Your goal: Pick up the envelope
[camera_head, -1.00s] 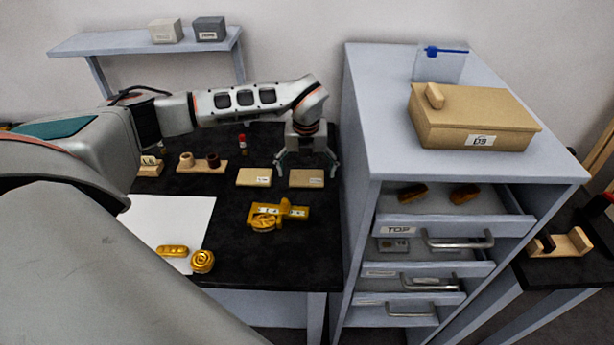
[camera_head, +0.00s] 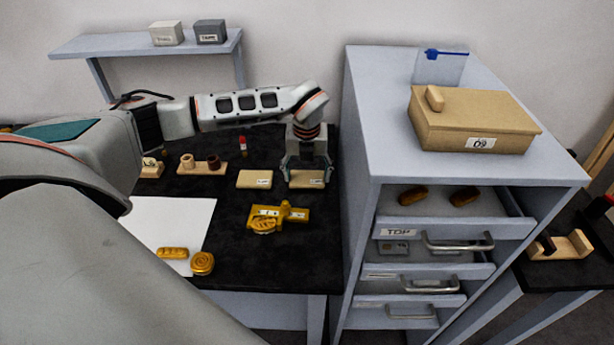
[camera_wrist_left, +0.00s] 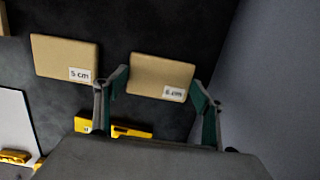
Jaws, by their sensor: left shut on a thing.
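Two tan envelopes lie on the black table. The right envelope (camera_head: 306,179) reads "6 cm" in the left wrist view (camera_wrist_left: 161,76). My left gripper (camera_head: 307,180) is over this envelope, with its fingers shut on the two sides of it. In the left wrist view the fingertips (camera_wrist_left: 160,84) are at its left and right edges. The other envelope (camera_head: 254,179), labelled "5 cm" in the left wrist view (camera_wrist_left: 64,58), lies to the left, apart from the gripper. My right gripper is not in view.
A grey drawer cabinet (camera_head: 360,120) stands close on the right, its top drawer open with brown pieces inside. A gilt piece on a yellow holder (camera_head: 277,216) lies in front of the envelopes. A white sheet (camera_head: 180,215) with gold pieces is at left.

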